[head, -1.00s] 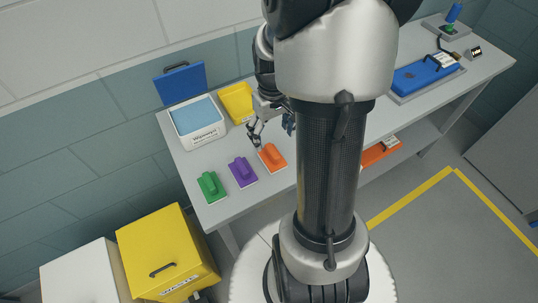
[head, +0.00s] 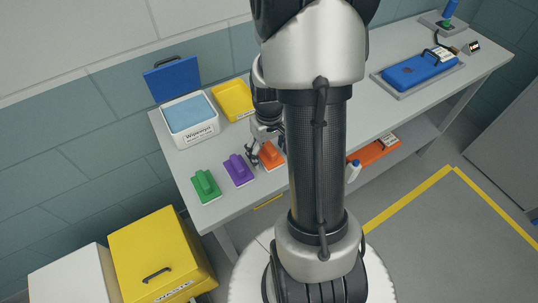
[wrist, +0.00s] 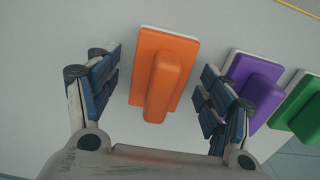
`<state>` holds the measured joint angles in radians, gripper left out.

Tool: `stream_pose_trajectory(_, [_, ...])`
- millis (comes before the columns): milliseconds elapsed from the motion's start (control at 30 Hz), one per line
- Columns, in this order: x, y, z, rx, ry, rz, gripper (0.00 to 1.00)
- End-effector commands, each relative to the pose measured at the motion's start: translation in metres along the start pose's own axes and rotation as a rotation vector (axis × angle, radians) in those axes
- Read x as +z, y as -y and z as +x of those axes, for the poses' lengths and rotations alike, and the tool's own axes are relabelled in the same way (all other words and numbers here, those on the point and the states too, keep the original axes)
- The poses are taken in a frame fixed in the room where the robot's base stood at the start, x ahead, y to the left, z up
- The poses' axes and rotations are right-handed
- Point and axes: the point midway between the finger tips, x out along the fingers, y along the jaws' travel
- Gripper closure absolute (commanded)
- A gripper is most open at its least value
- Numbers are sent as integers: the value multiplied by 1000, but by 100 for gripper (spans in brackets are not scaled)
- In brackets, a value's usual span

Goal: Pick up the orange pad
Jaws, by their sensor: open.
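The orange pad (head: 270,157) lies on the grey bench at the right end of a row of three pads. In the wrist view the orange pad (wrist: 166,70) shows a white underside edge and a raised block handle. My gripper (wrist: 157,95) is open, with one blue-padded finger on each side of the orange pad's handle end. No contact with the pad is visible. In the head view my gripper (head: 262,150) is low beside the orange pad, partly hidden by my arm.
A purple pad (head: 239,171) and a green pad (head: 205,187) lie to the left. In the wrist view the purple pad (wrist: 252,92) is close behind the right finger. An open wipes box (head: 187,132) and a yellow tray (head: 232,99) stand behind.

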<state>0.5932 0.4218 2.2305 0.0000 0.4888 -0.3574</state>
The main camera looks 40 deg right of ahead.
Motion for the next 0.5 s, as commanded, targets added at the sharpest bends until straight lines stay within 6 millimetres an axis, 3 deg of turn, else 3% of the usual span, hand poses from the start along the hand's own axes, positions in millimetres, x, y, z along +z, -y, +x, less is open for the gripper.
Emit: stream_pose_trajectory(500, [0,0,-1,0,0,0,58])
